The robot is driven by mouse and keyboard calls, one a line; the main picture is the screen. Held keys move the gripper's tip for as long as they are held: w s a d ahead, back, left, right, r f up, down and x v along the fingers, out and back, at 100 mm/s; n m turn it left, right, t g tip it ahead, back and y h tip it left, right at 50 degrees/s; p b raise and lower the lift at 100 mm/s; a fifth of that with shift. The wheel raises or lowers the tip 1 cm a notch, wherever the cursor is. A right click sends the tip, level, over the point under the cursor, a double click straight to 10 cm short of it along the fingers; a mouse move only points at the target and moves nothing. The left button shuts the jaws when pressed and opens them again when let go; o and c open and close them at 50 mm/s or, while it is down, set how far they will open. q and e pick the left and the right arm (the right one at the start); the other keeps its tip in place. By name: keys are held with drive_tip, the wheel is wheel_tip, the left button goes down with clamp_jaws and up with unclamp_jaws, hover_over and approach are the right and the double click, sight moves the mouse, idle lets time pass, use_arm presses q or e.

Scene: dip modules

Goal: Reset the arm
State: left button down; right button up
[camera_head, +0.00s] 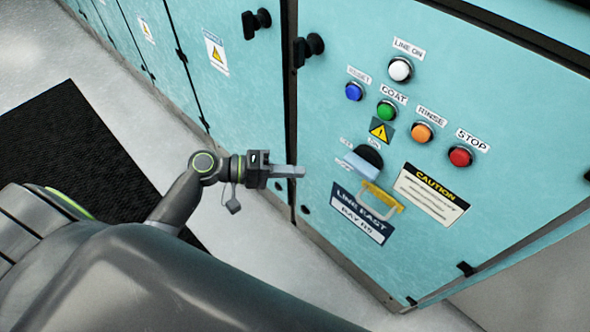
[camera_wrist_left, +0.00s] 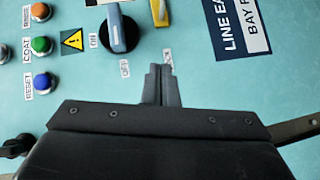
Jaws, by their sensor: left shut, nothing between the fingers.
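My left gripper (camera_head: 300,171) is shut and empty, its fingers side by side in front of the teal cabinet, left of the rotary switch. In the left wrist view, the closed fingers (camera_wrist_left: 162,86) point at the panel just below the switch. The rotary switch has a black round base and a pale blue-grey handle (camera_head: 362,166); its handle also shows in the left wrist view (camera_wrist_left: 122,30). The fingers appear apart from the switch. ON and OFF labels sit beside it. My right gripper is not in view.
The teal cabinet panel (camera_head: 340,120) carries blue (camera_head: 354,91), green (camera_head: 386,111), orange (camera_head: 422,132), red (camera_head: 460,156) and white (camera_head: 400,69) buttons. A black mat (camera_head: 80,150) lies on the open grey floor.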

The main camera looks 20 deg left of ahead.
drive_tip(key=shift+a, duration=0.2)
